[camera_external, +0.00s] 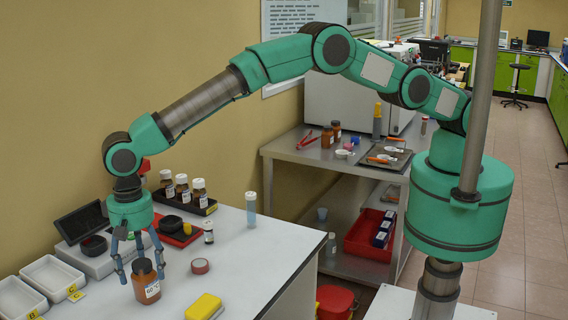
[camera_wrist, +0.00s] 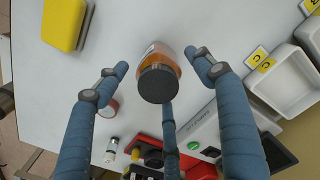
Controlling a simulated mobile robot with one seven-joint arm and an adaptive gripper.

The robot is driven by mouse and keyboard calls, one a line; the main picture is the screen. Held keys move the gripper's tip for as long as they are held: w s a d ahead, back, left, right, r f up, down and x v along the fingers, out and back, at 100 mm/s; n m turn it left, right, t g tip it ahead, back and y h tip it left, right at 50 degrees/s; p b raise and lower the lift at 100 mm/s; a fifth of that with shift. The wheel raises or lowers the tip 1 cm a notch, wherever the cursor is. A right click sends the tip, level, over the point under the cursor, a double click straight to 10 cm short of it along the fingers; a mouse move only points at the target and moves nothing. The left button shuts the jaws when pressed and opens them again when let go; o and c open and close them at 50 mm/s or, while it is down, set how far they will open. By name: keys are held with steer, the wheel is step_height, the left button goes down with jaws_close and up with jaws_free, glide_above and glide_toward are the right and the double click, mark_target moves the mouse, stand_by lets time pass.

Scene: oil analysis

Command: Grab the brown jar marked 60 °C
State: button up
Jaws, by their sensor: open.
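The brown jar marked 60 °C (camera_external: 147,287) stands upright on the white table, its white label facing the outside camera. In the wrist view the jar (camera_wrist: 170,55) shows its dark lid near the middle, with orange-brown glass behind it. My gripper (camera_external: 141,271) points down over the jar, its blue fingers spread around it. In the wrist view my gripper (camera_wrist: 160,70) is open, with one finger left and one right of the jar, both with visible gaps. A third finger comes up from below, its tip close to the lid.
Several brown bottles (camera_external: 182,188) stand in a black rack behind. White trays (camera_external: 50,277) lie left of the jar. A yellow block (camera_external: 204,307), a tape roll (camera_external: 200,266) and a small vial (camera_external: 208,233) are to its right. The table's right part is clear.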

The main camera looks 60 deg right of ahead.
mark_target(145, 282)
steer(key=shift+d+f, duration=0.1)
steer(key=shift+f, duration=2.5)
steer(key=c, duration=1.4)
steer(key=shift+o, duration=0.2)
steer(key=shift+r, duration=0.1)
steer(key=shift+r, duration=1.6)
steer(key=shift+s+d+r, duration=0.1)
steer(key=shift+r, duration=0.05)
steer(key=s+d, duration=0.3)
steer(key=d, duration=0.1)
steer(key=s+d+r, duration=0.1)
steer(key=s+d, duration=0.2)
steer(key=d, duration=0.1)
steer(key=s+d, duration=0.3)
steer(key=d, duration=0.1)
steer(key=shift+s+d+r, duration=0.2)
steer(key=shift+s, duration=0.1)
